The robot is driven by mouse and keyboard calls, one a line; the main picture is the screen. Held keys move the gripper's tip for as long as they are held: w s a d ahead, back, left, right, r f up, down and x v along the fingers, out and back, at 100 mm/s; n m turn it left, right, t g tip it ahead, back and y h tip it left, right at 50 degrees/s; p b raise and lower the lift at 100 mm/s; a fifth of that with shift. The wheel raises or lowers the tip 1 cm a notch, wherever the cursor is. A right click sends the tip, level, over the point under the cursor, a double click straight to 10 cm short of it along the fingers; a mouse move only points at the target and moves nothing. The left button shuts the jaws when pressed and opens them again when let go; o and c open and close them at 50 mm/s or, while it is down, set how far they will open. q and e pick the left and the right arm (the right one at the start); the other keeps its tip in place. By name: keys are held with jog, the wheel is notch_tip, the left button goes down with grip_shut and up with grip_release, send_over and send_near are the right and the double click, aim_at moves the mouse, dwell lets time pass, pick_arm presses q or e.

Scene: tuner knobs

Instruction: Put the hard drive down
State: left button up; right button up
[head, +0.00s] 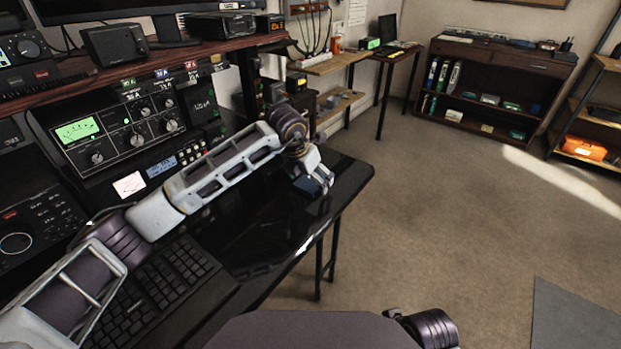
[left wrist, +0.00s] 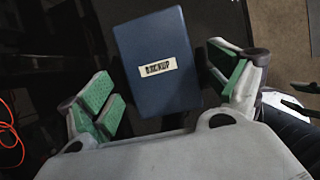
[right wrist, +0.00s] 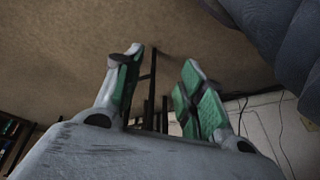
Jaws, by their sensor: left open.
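The hard drive is a dark blue box with a "BACKUP" label. It shows in the left wrist view (left wrist: 150,40) and, small, in the head view (head: 309,187), at the right end of the glossy black desk (head: 262,232). It appears to rest flat on the desk top. My left gripper (left wrist: 168,88) is open, with its green-padded fingers on either side of the drive and a gap visible at each side. In the head view the left gripper (head: 313,180) hangs over the drive and partly hides it. My right gripper (right wrist: 160,80) is open and empty, away from the desk.
A radio panel (head: 125,125) and a keyboard (head: 165,290) stand along the desk to the left. The desk's right edge is close to the drive, with open floor (head: 440,200) beyond. A bookshelf (head: 480,95) stands at the back.

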pick_arm(q)
jog(key=shift+s+a+r, duration=0.1)
jog(key=shift+r, duration=0.45)
jog(key=p+v, duration=0.2)
jog(key=v, duration=0.9)
pick_arm(e)
jog(key=shift+w+d+f+g, duration=0.1)
jog(key=shift+d+f+g, duration=0.1)
jog(key=shift+f, duration=0.65)
jog(key=shift+d+f+g, duration=0.15)
jog(key=shift+f+g, duration=0.05)
jog(key=shift+f, duration=0.6)
